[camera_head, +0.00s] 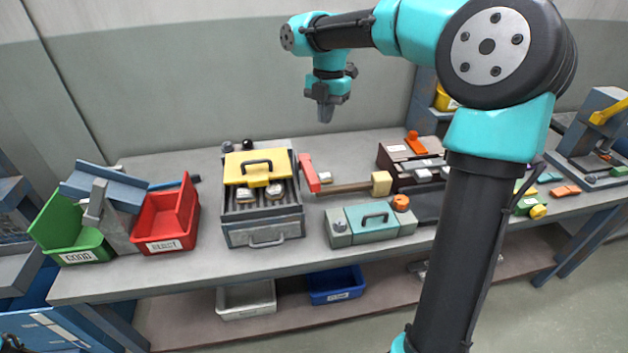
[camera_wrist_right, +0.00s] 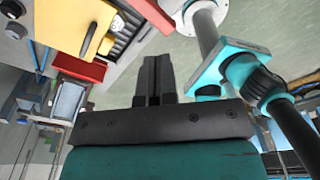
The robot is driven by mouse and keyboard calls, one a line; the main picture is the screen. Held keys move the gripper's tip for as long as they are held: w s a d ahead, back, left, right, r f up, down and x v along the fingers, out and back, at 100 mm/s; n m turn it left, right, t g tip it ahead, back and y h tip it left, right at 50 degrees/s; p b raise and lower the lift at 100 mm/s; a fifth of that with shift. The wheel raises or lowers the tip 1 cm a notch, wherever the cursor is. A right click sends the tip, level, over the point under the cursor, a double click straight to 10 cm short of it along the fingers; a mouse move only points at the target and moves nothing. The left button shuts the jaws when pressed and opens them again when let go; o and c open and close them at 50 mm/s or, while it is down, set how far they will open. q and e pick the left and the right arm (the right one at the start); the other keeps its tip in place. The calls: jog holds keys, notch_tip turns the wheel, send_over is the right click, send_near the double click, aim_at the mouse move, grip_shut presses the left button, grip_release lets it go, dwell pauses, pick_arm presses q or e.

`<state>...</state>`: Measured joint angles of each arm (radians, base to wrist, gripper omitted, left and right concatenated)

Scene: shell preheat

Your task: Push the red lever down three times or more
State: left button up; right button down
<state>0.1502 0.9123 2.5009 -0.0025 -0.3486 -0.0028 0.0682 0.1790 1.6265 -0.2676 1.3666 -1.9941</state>
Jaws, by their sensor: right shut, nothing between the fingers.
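The red lever (camera_head: 309,173) stands tilted at the right side of a grey box (camera_head: 263,232) with a yellow lid (camera_head: 258,167). My right gripper (camera_head: 325,116) is shut and empty, pointing down. It hangs in the air above the lever, apart from it. The right fingers (camera_wrist_right: 153,65) are pressed together in the wrist view. My left gripper is not in view.
A wooden-handled mallet (camera_head: 381,184) lies right of the lever. A teal box (camera_head: 369,222) with an orange knob is in front of it. A red bin (camera_head: 165,221) and a green bin (camera_head: 68,230) stand at the left. The air around the right gripper is clear.

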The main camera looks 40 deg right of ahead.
aim_at(314, 181)
dwell(0.3)
jog(key=a+m, duration=0.1)
jog(key=m, duration=0.2)
jog(key=a+m+g, duration=0.1)
jog(key=m, duration=0.2)
jog(key=w+a+m+g, duration=0.1)
jog(key=m, duration=0.3)
jog(key=shift+a+f, duration=0.25)
jog(key=shift+f, duration=0.15)
jog(key=x, duration=1.4)
jog(key=shift+s+a, duration=0.15)
jog(key=shift+a, duration=0.05)
